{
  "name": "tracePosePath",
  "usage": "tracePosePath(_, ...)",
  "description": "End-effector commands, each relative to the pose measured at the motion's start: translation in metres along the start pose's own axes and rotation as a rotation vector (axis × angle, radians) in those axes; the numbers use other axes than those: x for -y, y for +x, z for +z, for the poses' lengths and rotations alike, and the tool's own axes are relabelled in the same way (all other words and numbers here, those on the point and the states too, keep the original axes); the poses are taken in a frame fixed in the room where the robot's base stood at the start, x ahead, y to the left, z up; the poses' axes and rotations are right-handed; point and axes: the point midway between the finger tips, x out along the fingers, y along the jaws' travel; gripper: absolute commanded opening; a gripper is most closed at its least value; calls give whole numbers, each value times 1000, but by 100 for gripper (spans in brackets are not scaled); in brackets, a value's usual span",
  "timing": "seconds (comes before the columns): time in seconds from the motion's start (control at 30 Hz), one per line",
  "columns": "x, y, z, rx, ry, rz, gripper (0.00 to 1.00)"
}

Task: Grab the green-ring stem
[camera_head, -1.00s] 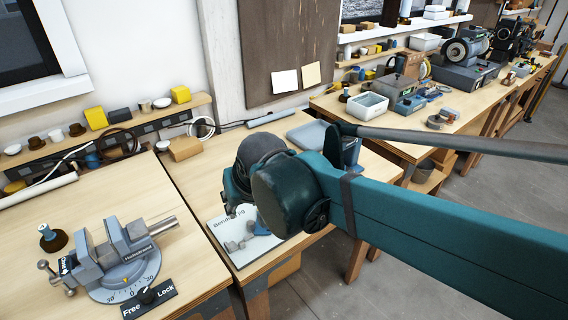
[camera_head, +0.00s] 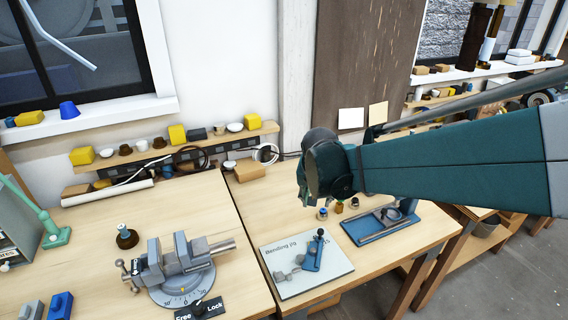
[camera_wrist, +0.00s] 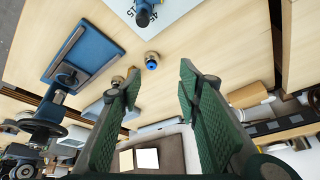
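My gripper (camera_wrist: 160,78) is open and empty, with two green ridged fingers well apart in the wrist view. Several small stems stand on the middle bench just below my wrist in the head view. One has a blue ring (camera_head: 322,214); it also shows in the wrist view (camera_wrist: 151,62), beyond the gap between the fingertips. Another small stem (camera_head: 339,207) beside it looks brownish with perhaps a green part. A third (camera_head: 354,202) is greyish. In the wrist view the left finger partly covers the neighbouring stems, so I cannot confirm the green ring.
The white bending-jig board (camera_head: 285,262) lies in front of the stems. A blue tray-like fixture (camera_head: 362,232) lies to their right. A grey vise (camera_head: 172,268) and a dark round-based piece (camera_head: 126,238) are on the left bench. A shelf (camera_head: 215,140) runs along the wall.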

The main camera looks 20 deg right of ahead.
Motion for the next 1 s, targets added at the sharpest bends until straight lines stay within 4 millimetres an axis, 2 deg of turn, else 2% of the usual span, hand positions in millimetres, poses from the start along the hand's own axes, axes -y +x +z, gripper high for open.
tracePosePath(0.1, -6, 8, -20, 7, 51, 28, 34)
tracePosePath(0.6, -41, 59, -80, 28, 268, 144, 34)
tracePosePath(0.8, -57, 82, -99, 32, 352, 189, 34)
tracePosePath(1.0, -70, 99, -109, 34, 412, 222, 34)
